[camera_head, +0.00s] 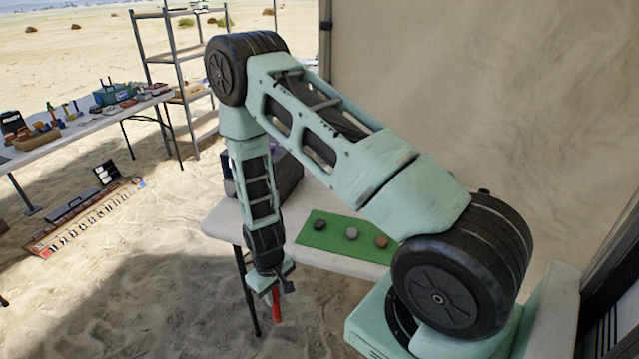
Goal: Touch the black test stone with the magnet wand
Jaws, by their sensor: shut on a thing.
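My gripper (274,287) points down beyond the near left edge of the white table (222,222). It is shut on a red stick-like thing, probably the magnet wand (277,307), which hangs down over the sand. A black stone (320,225) lies on a green mat (335,243) on the table, to the right of my gripper and above it in the picture. A grey stone (351,233) and a brownish stone (381,242) lie beside it in a row. The wand and the black stone are well apart.
A dark box (285,175) stands on the table behind my forearm. A long table with tools (80,125) and a metal shelf (180,70) stand at the far left. A tan wall is behind the table.

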